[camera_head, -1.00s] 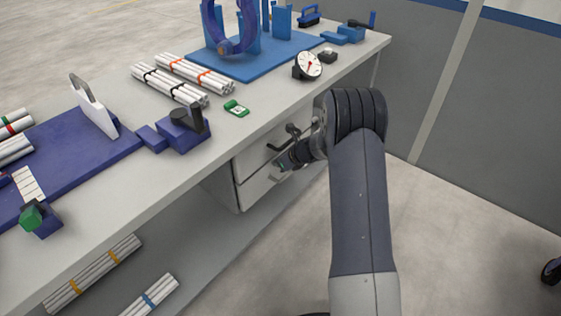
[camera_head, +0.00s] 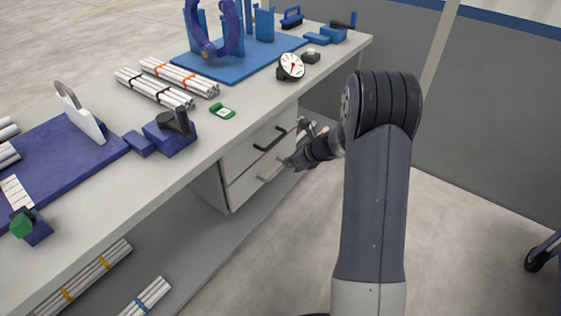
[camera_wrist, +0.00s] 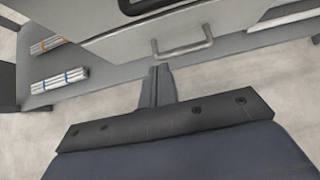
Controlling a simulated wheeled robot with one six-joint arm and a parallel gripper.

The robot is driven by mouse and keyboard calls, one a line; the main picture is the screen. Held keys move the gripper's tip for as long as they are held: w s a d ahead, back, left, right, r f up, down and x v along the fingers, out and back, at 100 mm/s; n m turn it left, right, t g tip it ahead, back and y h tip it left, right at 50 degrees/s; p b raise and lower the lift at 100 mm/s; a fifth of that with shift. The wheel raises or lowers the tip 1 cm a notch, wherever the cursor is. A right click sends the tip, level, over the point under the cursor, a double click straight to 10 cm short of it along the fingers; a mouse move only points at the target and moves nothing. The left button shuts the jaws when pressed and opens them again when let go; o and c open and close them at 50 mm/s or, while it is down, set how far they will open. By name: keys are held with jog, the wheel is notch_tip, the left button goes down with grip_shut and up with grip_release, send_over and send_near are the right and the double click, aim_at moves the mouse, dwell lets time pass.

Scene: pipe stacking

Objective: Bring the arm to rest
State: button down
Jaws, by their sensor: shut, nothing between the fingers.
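My arm stands in front of the workbench (camera_head: 235,135), with its dark elbow in the right half of the head view. My gripper (camera_head: 290,162) is near the drawer fronts (camera_head: 262,150) under the bench top. In the wrist view my gripper (camera_wrist: 156,68) shows with its fingers together and nothing between them. It points toward a light drawer handle (camera_wrist: 182,48) and looks apart from it, with floor showing beside the fingers. The drawers look closed.
On the bench are white pipe bundles (camera_head: 155,88), a dial gauge (camera_head: 290,66), a green device (camera_head: 222,111), a blue fixture (camera_head: 240,55) and a purple fixture (camera_head: 60,160). More bundles (camera_head: 85,275) lie on the lower shelf.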

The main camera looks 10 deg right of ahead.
jog(key=shift+s+d+r, duration=0.25)
jog(key=shift+s+r, duration=0.1)
jog(key=shift+r, duration=0.05)
jog(key=b, duration=0.2)
send_near(260, 163)
notch_tip(260, 163, down, 4)
jog(key=shift+w+a+f+p, duration=0.1)
jog(key=shift+w+a+p, duration=0.25)
jog(key=shift+w+a, duration=1.2)
jog(key=shift+w, duration=0.05)
